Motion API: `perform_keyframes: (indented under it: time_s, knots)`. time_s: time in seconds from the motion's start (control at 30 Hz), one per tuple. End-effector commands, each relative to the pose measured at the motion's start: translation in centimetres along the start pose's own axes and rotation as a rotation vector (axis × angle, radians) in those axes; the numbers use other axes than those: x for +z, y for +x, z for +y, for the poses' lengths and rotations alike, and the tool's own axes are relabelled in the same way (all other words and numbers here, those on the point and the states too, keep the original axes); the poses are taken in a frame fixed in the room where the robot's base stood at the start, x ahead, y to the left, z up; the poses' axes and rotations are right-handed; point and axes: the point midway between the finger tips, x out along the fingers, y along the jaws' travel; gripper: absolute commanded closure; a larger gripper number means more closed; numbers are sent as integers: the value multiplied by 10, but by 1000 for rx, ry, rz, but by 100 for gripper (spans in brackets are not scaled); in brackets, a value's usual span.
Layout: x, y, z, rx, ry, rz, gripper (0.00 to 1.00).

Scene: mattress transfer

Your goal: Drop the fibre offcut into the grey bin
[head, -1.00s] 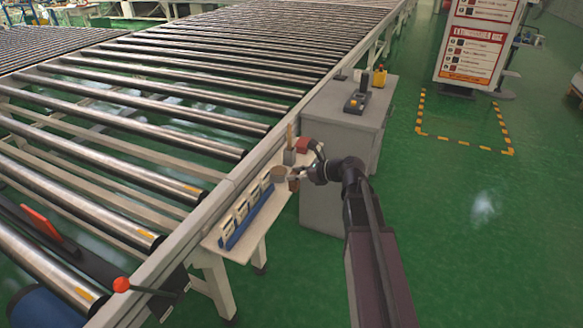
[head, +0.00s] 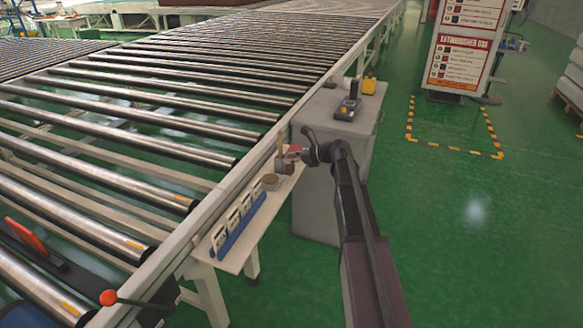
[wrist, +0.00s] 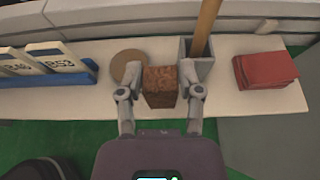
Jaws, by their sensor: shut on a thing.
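The fibre offcut (wrist: 160,86) is a rough brown block. In the wrist view it sits between the two fingertips of my gripper (wrist: 160,93), which is shut on it. A square grey container (wrist: 206,69) with a wooden stick standing in it is just behind and right of the offcut. It also shows in the head view (head: 280,167). I cannot tell for sure that this is the grey bin. My gripper (head: 296,158) is over the far end of the narrow shelf in the head view, where the offcut is hard to make out.
A round tan-topped item (wrist: 127,64) is left of the offcut. A red block (wrist: 264,70) lies to the right on the pale shelf (head: 231,262). A blue rack (head: 238,228) holds several white cards. A grey cabinet (head: 320,190) and roller conveyor (head: 150,110) flank the shelf.

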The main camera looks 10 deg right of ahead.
Motion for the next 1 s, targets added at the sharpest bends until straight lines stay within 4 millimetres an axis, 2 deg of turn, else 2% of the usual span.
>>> perform_keyframes:
  time_s: [0.33, 0.8, 1.0]
  knots:
    - [-2, 1, 1, 0, 0, 0, 78]
    - [-31, 13, 1, 1, 0, 0, 78]
    - [-33, 14, 1, 1, 0, 0, 78]
